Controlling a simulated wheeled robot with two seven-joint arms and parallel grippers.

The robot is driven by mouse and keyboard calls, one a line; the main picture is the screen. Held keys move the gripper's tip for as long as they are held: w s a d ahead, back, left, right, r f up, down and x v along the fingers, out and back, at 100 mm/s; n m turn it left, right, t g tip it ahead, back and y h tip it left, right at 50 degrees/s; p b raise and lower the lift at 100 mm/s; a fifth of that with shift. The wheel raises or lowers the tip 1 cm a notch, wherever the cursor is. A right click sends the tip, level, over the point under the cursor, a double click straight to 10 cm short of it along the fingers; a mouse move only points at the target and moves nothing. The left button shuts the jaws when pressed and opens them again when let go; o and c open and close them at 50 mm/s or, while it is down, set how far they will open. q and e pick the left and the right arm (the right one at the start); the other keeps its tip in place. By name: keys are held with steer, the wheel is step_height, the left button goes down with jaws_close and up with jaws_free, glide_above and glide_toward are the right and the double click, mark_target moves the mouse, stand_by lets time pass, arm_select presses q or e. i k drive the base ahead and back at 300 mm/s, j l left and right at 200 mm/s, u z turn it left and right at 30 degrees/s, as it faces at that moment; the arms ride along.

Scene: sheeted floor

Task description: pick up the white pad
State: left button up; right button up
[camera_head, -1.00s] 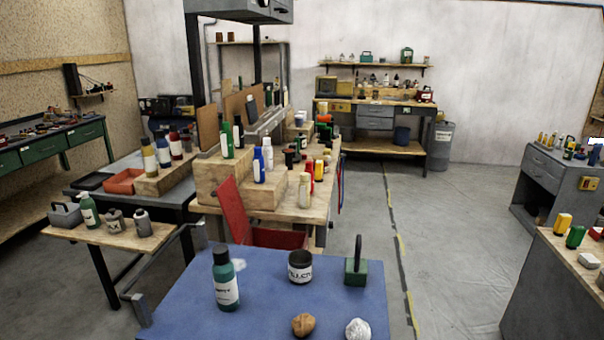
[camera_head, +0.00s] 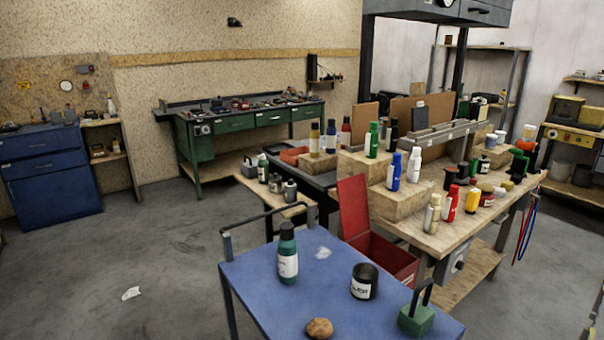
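Two pale items could be the white pad, and I cannot tell which. A small, flat, crumpled-looking white piece (camera_head: 131,293) lies on the grey floor at the lower left. A whitish flat patch (camera_head: 323,253) shows on the blue cart top (camera_head: 250,285), just right of a green bottle (camera_head: 288,254); I cannot tell if it is an object or a mark. Neither of my grippers is in view.
The blue cart also bears a dark jar (camera_head: 364,281), a brown lump (camera_head: 319,328) and a green handled block (camera_head: 415,318). A crowded wooden workbench (camera_head: 455,240) stands behind it. Open floor lies left, before a blue cabinet (camera_head: 52,175) and green bench (camera_head: 235,122).

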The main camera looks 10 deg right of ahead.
mark_target(500, 193)
steer(key=i+l+u, duration=0.2)
steer(key=l+u, duration=0.3)
steer(key=l, duration=0.8)
steer(key=l+u, duration=0.45)
steer(key=l, duration=0.85)
steer(key=l+u, duration=0.3)
steer(key=l, duration=0.25)
steer(key=k+l+u, duration=0.1)
steer(key=l+u, duration=0.2)
steer(key=l, duration=0.2)
steer(key=k+l+u, duration=0.25)
steer(key=l, duration=0.3)
steer(key=i+l+z, duration=0.15)
steer(key=l+z, duration=0.15)
steer(key=l, duration=0.25)
steer(key=i+l+z, duration=0.15)
steer(key=z, duration=1.65)
